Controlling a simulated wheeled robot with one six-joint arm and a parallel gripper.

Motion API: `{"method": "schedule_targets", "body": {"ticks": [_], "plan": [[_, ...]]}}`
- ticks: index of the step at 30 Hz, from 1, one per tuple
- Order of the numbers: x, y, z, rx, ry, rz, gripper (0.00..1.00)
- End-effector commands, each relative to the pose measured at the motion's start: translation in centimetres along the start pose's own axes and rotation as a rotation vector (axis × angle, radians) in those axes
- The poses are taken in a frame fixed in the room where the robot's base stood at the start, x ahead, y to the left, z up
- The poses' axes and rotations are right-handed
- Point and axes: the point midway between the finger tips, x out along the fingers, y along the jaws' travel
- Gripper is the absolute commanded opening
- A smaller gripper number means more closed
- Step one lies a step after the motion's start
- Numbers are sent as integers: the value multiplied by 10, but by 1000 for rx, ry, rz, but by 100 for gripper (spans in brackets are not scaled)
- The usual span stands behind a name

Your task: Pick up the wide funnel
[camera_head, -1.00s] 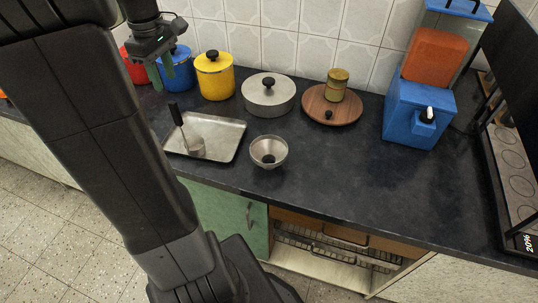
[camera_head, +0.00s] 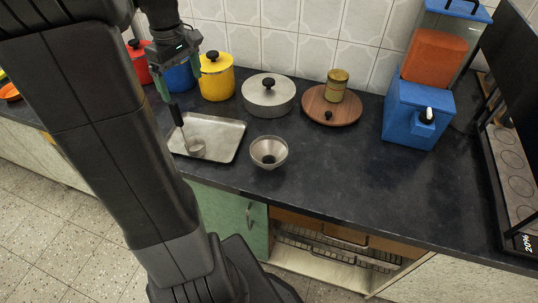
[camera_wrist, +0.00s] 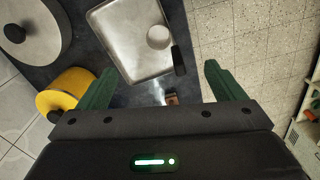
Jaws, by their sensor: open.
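The wide funnel (camera_head: 269,151) is a grey metal cone, wide mouth up, with a dark opening at its bottom. It stands on the dark counter just right of the metal tray, near the front edge. I do not see it in the wrist view. My gripper (camera_head: 179,86) is open and empty, with green fingers, to the left of the funnel and above the back left of the tray. In the wrist view, the gripper (camera_wrist: 160,72) has its fingers spread wide, with nothing between them at the tips.
The metal tray (camera_head: 229,139) holds a small cup-like tool with a black handle (camera_head: 176,115). Behind stand a yellow canister (camera_head: 216,82), a lidded grey pot (camera_head: 268,100) and a wooden board (camera_head: 332,113) bearing a small jar. A blue dispenser (camera_head: 410,115) stands right. The counter right of the funnel is clear.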

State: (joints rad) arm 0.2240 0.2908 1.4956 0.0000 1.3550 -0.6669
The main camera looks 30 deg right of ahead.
Motion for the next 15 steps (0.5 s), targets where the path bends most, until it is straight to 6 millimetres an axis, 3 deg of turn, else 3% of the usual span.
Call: {"method": "schedule_targets", "body": {"ticks": [6, 12, 15], "plan": [[47, 55, 80, 538, -6, -4, 100], [85, 80, 152, 988, -5, -3, 100], [97, 84, 177, 1139, -3, -2, 100]]}}
